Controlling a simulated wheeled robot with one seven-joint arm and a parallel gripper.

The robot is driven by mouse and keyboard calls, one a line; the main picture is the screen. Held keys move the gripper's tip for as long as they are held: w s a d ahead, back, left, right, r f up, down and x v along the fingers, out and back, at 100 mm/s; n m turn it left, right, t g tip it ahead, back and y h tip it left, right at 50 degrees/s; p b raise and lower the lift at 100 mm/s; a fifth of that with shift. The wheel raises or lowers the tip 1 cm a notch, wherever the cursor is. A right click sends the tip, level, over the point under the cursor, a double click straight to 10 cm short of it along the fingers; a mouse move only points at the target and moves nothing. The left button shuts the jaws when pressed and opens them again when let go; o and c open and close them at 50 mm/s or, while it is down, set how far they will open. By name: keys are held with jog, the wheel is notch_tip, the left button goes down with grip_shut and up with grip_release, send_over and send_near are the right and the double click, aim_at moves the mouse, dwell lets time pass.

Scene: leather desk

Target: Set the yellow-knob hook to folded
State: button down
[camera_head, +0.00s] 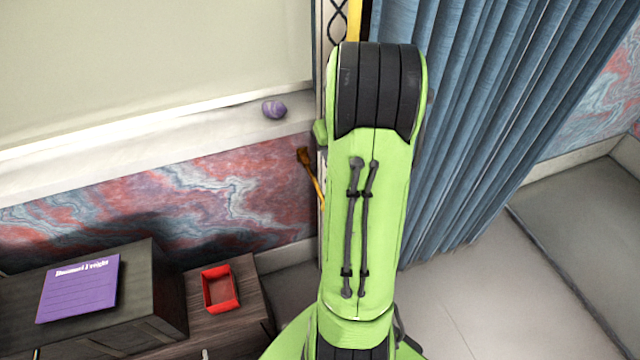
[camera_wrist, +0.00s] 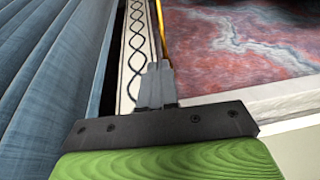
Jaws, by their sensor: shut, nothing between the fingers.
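A thin hook-like part (camera_head: 312,178) with a brown end and an orange-yellow shaft shows left of my arm in the head view, slanting up to the left in front of the marbled wall. In the wrist view an orange-yellow rod (camera_wrist: 160,28) rises just beyond my fingertips; I cannot tell whether it touches them. A distinct yellow knob does not show clearly. My gripper (camera_wrist: 158,66) is shut and empty beside a white strip with a black wavy pattern (camera_wrist: 133,45). In the head view my arm hides the gripper.
A blue curtain (camera_head: 480,110) hangs right of my arm. A purple ball (camera_head: 274,109) lies on the white sill (camera_head: 200,137). A red tray (camera_head: 236,303) and a purple notepad (camera_head: 80,289) sit on dark furniture at lower left. Floor is clear at lower right.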

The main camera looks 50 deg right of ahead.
aim_at(317, 186)
jog(key=shift+d+f, duration=0.15)
jog(key=shift+d, duration=0.05)
jog(key=b+x, duration=0.1)
jog(key=x, duration=0.3)
jog(key=b+x, duration=0.2)
jog(key=x, duration=0.3)
jog(key=a+b+x, duration=0.1)
jog(key=x, duration=0.4)
jog(key=shift+s+f, duration=0.1)
jog(key=shift+s, duration=0.3)
jog(key=shift+d, duration=0.1)
